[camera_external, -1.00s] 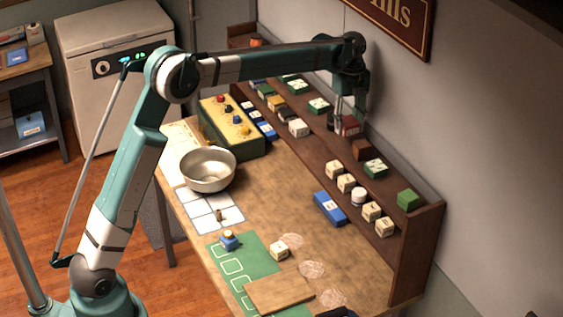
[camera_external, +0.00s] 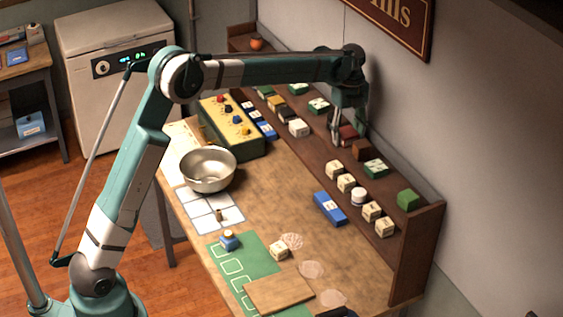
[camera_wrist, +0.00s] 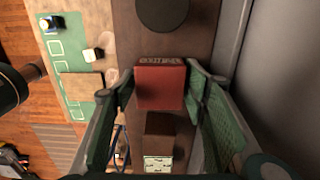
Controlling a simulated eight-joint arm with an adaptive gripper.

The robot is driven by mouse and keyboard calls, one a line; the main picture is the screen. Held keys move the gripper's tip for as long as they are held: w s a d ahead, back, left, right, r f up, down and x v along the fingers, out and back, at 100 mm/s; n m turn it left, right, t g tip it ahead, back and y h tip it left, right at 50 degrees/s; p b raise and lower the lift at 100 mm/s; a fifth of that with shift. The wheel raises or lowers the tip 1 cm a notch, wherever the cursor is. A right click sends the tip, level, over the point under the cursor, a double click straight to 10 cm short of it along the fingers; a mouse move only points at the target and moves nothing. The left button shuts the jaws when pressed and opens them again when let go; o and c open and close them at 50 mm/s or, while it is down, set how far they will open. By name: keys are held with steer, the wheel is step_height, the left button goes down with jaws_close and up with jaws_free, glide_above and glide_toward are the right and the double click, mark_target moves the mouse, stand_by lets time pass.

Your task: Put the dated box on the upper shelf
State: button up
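A red box (camera_external: 348,133) sits on the brown shelf unit (camera_external: 327,150) beside the wall. In the wrist view the red box (camera_wrist: 160,87) has small lettering along its far edge, too blurred to read. I cannot confirm that it is the dated one. My gripper (camera_external: 336,135) points down at the red box. In the wrist view my gripper (camera_wrist: 158,85) has its two green fingers apart, one on either side of the box. A gap shows at the left finger; the right finger is close to the box, and contact there is unclear.
A brown box (camera_external: 361,150) and a green-and-white box (camera_external: 375,168) stand close beside the red box. A blue box (camera_external: 329,208) and metal bowl (camera_external: 208,169) are on the table. Mid-table is clear.

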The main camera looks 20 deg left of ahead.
mark_target(347, 131)
steer(key=shift+o, duration=0.5)
steer(key=shift+r, duration=0.2)
step_height(347, 131, up, 12)
steer(key=b, duration=0.1)
stand_by(0.4)
stand_by(0.6)
